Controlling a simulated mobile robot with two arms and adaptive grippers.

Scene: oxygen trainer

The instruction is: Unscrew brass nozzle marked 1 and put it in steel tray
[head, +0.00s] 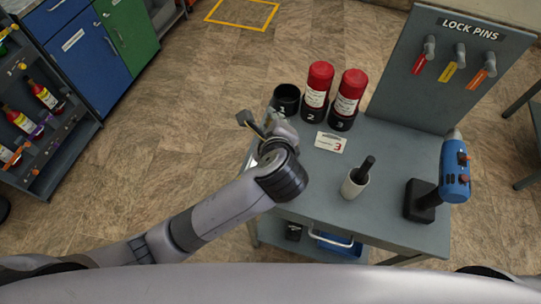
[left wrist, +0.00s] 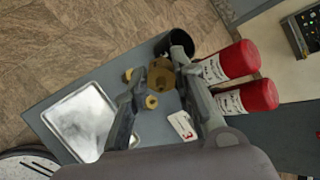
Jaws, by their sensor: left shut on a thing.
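My left gripper (head: 264,126) is over the left end of the grey table, beside the black cup marked 1 (head: 286,101). In the left wrist view, its fingers (left wrist: 160,68) are shut on a brass nozzle (left wrist: 161,77) between their tips. A smaller round brass part (left wrist: 151,102) shows below it, and another brass bit (left wrist: 127,75) beside the left finger. I cannot read a number on the brass. The steel tray (left wrist: 82,122) lies on the table left of the fingers and looks empty; my arm mostly hides it in the head view. My right gripper is out of view.
Red bottles stand in cup 2 (head: 318,88) and cup 3 (head: 349,97), close to the gripper. A card with a red 3 (head: 331,143), a white cup with a dark handle (head: 355,180) and a blue drill (head: 455,172) are further right. A lock-pin panel (head: 440,75) rises behind.

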